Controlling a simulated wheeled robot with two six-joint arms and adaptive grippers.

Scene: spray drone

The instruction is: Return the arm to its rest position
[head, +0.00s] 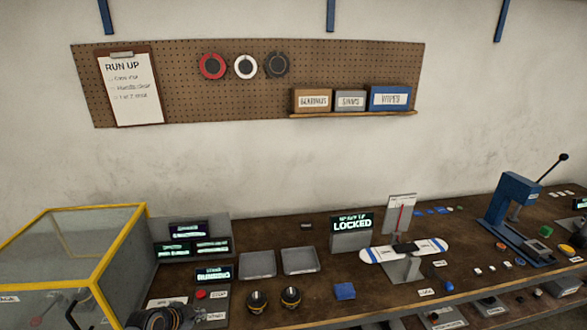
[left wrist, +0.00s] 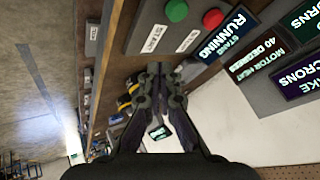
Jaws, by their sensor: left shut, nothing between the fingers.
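My left gripper (head: 168,316) shows as a dark shape at the bottom left of the head view, in front of the button panel. In the left wrist view its two dark fingers (left wrist: 160,70) come together at the tips, shut and empty. They are apart from the green button (left wrist: 177,10) and the red button (left wrist: 213,18), which sit on the panel above them in the picture. In the head view the red button (head: 200,294) shows, while the green one appears hidden by my gripper. My right gripper is in neither view.
A yellow-framed clear box (head: 97,277) stands left of the panel. Lit displays (head: 192,247), two grey trays (head: 258,264), two dark round parts (head: 290,297), a white-and-blue propeller stand (head: 405,268) and a blue press (head: 515,205) stand along the brown bench.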

